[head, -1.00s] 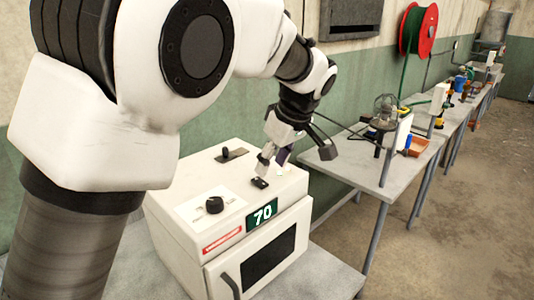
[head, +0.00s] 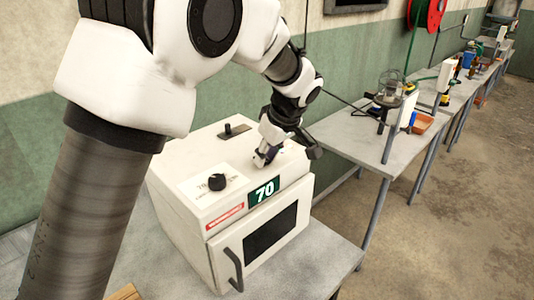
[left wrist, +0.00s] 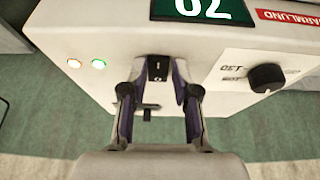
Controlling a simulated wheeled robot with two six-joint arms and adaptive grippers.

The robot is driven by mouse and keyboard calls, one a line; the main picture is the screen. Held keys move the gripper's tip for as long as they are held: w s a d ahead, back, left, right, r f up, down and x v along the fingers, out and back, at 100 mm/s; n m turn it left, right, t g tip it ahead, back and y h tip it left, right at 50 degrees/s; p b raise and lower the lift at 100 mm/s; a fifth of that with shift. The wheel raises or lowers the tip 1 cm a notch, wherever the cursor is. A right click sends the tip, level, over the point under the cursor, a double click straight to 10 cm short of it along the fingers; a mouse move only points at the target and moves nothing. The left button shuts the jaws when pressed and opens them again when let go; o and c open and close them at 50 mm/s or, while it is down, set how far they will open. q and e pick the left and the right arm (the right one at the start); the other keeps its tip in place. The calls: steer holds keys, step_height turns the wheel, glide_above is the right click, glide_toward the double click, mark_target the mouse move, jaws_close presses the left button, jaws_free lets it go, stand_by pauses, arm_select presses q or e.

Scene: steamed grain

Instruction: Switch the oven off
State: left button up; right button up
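The oven (head: 225,262) is a white box on a grey table, with a green display reading 70, a black knob (head: 217,182) on top and a shut front door. My left gripper (head: 263,158) reaches down onto its top panel, near the back of the display. In the left wrist view the black rocker switch (left wrist: 157,68) lies between the two fingertips of my left gripper (left wrist: 158,72), which stand apart. Contact with the switch cannot be told. In the head view the gripper hides the switch. My right gripper is out of view.
A small black lever (head: 234,131) sits at the back of the oven top. More grey tables (head: 350,135) with lab items run along the wall to the right. The floor (head: 410,240) at the right is clear.

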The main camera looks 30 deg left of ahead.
arm_select(q)
jaws_close()
steer(key=h+p, duration=0.1)
steer(key=p, duration=0.1)
steer(key=g+h+p, duration=0.1)
steer(key=p, duration=0.1)
steer(key=shift+w+a+r, duration=0.1)
steer(key=shift+a+r, duration=0.2)
steer(key=shift+r, duration=0.1)
steer(key=shift+f+h+p, duration=0.1)
steer(key=shift+h+p, duration=0.2)
steer(key=shift+p, duration=0.2)
steer(key=shift+f, duration=0.3)
steer(key=o, duration=0.7)
jaws_free()
steer(key=shift+a, duration=0.1)
steer(key=shift+o, duration=0.2)
steer(key=shift+w+a, duration=0.2)
step_height(320, 180, up, 12)
steer(key=d, duration=0.1)
steer(key=shift+s+d+f, duration=0.15)
steer(key=shift+s+d, duration=0.05)
steer(key=shift+d, duration=0.05)
